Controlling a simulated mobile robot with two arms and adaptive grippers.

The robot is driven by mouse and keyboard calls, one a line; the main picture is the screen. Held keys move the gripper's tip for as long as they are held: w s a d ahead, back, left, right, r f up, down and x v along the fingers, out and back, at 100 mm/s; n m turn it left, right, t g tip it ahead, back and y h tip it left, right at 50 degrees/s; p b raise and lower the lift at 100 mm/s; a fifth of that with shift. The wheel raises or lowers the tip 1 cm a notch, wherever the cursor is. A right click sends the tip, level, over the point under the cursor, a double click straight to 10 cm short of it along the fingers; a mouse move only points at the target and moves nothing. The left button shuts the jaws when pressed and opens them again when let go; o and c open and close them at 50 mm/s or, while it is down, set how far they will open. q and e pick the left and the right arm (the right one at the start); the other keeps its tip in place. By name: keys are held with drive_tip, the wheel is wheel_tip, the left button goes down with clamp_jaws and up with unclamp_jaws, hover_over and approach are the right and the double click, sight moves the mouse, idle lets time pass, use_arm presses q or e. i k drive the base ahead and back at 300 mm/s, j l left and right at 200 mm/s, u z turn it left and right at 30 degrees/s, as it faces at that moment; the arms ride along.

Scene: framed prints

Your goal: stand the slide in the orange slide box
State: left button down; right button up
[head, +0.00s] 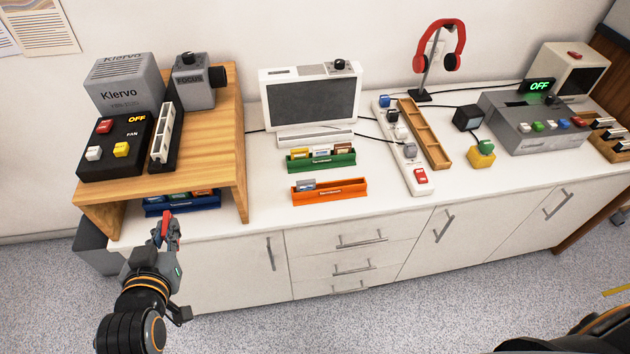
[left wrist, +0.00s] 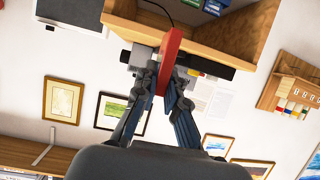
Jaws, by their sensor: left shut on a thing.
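My left gripper (head: 165,238) is shut on a thin red slide (head: 174,231) at the left, in front of the wooden riser and the counter's front edge. In the left wrist view the red slide (left wrist: 172,46) stands up between the fingertips of the left gripper (left wrist: 161,84). The orange slide box (head: 340,195) lies on the white counter, to the right of and apart from the gripper. My right gripper is not in view.
A green slide box (head: 322,164) with several slides is behind the orange one. A blue slide box (head: 182,205) sits under the wooden riser (head: 215,150). A power strip (head: 408,160) lies to the right. Counter around the orange box's front is clear.

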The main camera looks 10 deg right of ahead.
sight(335, 191)
drive_tip(key=i+l, duration=0.1)
drive_tip(key=l, duration=1.4)
drive_tip(key=l+u, duration=0.1)
drive_tip(key=l, duration=1.45)
drive_tip(key=i, duration=0.05)
